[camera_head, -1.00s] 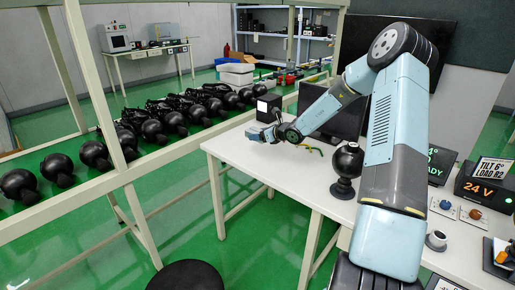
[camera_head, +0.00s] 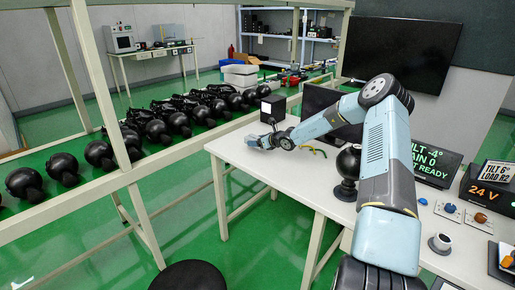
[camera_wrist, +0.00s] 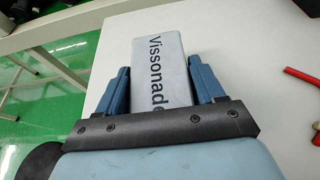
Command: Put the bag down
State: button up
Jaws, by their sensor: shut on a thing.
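The bag (camera_wrist: 160,62) is a pale grey packet with the word "Vissonade" printed along it. In the wrist view it lies between the two blue fingers of my gripper (camera_wrist: 161,88), which is shut on it. Behind it is the white table (camera_wrist: 232,60). In the head view my gripper (camera_head: 258,141) is low over the table's far left part, close to its left edge.
A black box with a white face (camera_head: 273,108) stands just behind my gripper. Yellow-green and red pieces (camera_head: 315,151) lie to its right. A black ball-shaped gimbal camera (camera_head: 348,165) stands on the table nearer me. The tabletop left of it is clear.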

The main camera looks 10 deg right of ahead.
aim_at(257, 151)
notch_tip(257, 151, down, 4)
jog(key=shift+w+r, duration=0.15)
jog(key=shift+r, duration=0.1)
jog(key=o, duration=1)
jog(key=shift+o, duration=0.2)
